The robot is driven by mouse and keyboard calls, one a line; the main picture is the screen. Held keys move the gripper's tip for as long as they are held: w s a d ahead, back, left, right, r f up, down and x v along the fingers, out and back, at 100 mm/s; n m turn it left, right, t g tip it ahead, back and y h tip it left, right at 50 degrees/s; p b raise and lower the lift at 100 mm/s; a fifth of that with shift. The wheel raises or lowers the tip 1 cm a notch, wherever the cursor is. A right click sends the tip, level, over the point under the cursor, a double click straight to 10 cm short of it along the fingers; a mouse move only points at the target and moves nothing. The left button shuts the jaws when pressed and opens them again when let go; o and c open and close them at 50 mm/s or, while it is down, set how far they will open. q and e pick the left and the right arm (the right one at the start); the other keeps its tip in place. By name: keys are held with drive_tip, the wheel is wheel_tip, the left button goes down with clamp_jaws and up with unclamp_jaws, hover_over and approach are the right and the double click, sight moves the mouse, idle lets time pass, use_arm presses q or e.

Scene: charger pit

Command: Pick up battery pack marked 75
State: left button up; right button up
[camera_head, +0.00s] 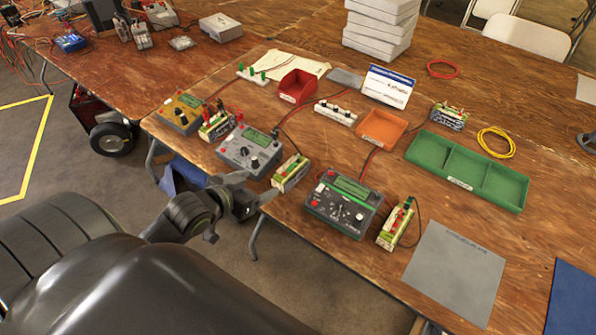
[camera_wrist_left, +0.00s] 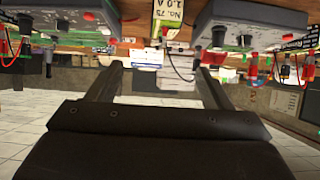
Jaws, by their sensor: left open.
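The battery pack marked 75 (camera_head: 290,174) stands near the table's front edge, between two grey chargers (camera_head: 249,152) (camera_head: 344,204). It is cream and green. Its "No. 75" label shows at the top of the left wrist view (camera_wrist_left: 168,12), where the scene appears upside down. My left gripper (camera_head: 254,188) is open at the table's front edge, just short of the pack. In the left wrist view the two fingers (camera_wrist_left: 158,68) are spread with nothing between them. The pack lies beyond the fingertips. My right gripper is not in view.
Other battery packs with clipped leads stand left (camera_head: 216,125) and right (camera_head: 396,222). Behind are a red bin (camera_head: 296,87), an orange tray (camera_head: 381,129) and a green divided tray (camera_head: 468,171). A grey mat (camera_head: 455,272) lies bare at the front right.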

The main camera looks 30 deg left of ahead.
use_arm(q)
approach(292, 167)
drive_tip(key=x, duration=0.4)
drive_tip(key=shift+d, duration=0.2)
drive_tip(key=shift+x, duration=3)
drive_tip(key=shift+s+a+f, duration=0.1)
drive_tip(key=shift+a+f, duration=0.05)
drive_tip(key=shift+a, duration=0.05)
drive_tip(key=c, duration=1.6)
